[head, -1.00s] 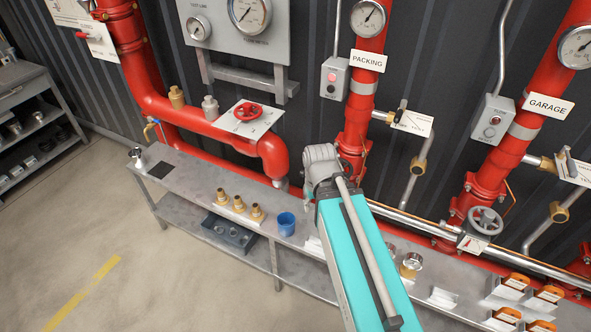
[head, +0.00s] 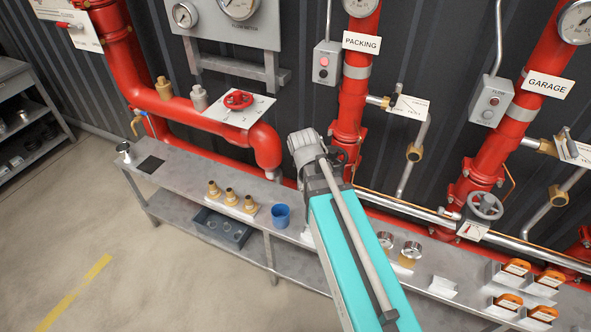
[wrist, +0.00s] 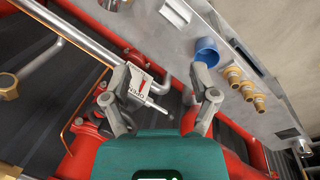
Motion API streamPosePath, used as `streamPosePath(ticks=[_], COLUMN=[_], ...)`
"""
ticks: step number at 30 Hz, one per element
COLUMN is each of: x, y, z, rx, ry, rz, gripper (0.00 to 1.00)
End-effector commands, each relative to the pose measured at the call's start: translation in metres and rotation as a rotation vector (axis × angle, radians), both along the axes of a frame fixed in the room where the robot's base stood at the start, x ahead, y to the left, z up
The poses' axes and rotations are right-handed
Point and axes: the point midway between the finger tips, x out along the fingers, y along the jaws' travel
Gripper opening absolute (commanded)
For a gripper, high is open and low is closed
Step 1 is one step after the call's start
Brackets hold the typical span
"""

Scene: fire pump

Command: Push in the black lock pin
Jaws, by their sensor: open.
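My gripper (wrist: 160,76) is open and empty in the wrist view, its two grey fingers spread apart. A white plate with a red pointer mark (wrist: 138,82) shows beside and partly behind the left finger. I cannot make out the black lock pin in either view. In the head view my arm covers the lower part of the PACKING pipe (head: 358,85), where only a bit of a dark fitting shows, and my fingers cannot be made out.
A grey bench (head: 185,175) runs below the red pipes, carrying a blue cup (head: 280,216), several brass fittings (head: 231,197) and orange-topped items (head: 508,302). A silver rail (head: 420,217) and a grey handwheel (head: 485,206) are to the right. The floor at left is clear.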

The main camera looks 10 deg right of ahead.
Motion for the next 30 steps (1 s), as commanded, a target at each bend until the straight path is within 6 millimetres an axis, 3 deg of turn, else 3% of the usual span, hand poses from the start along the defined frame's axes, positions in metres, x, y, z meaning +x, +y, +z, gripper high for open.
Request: streamPosePath(ticks=[1,9,20,30], x=[0.014,0.062,0.127,0.186], y=[0.001,0.003,0.024,0.068], z=[-0.019,-0.056,-0.091,-0.112], rx=[-0.041,-0.280,-0.602,-0.904], ry=[0.006,0.029,0.035,0.013], rz=[0.015,0.085,0.156,0.197], gripper=[0.76,0.76,0.76,0.76])
